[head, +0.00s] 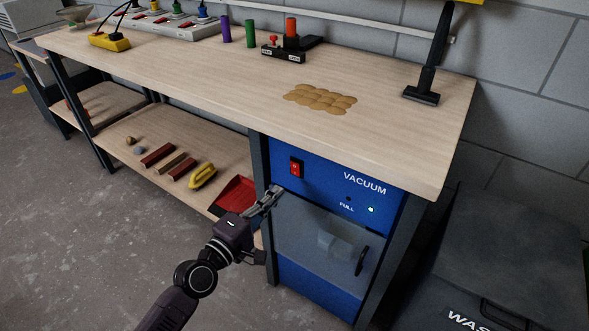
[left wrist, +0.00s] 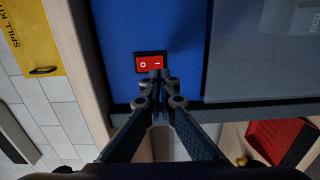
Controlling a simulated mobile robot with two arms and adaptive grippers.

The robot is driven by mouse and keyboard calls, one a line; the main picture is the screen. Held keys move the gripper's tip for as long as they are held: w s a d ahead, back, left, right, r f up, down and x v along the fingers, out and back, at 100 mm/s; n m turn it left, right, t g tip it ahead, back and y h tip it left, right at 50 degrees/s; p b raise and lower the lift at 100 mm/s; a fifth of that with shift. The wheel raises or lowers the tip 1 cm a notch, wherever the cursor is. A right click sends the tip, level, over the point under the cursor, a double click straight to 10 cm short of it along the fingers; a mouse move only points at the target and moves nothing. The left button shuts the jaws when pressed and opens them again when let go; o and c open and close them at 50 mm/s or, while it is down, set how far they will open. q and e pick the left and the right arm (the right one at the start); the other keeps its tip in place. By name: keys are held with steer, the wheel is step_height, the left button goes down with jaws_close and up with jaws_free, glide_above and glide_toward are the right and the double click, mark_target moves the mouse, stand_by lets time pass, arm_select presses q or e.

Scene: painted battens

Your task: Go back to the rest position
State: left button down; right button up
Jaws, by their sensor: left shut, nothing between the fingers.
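My left gripper (head: 274,191) is shut and empty in front of the blue vacuum cabinet (head: 325,172). In the head view its fingertips are just below and left of the red rocker switch (head: 296,168). In the left wrist view the closed fingertips (left wrist: 156,78) overlap the lower edge of the switch (left wrist: 149,63), marked O and I; I cannot tell whether they touch it. My right gripper is in neither view.
The workbench (head: 210,65) stands above the cabinet, with a tan patch (head: 320,99) and a black nozzle (head: 424,93) on top. A lower shelf holds wooden pieces, a yellow object (head: 202,175) and a red dustpan (head: 236,195). A dark waste bin (head: 510,255) is at right. Open floor lies at left.

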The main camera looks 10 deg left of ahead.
arm_select(q)
steer(key=shift+s+a, duration=0.1)
steer(key=shift+s, duration=0.2)
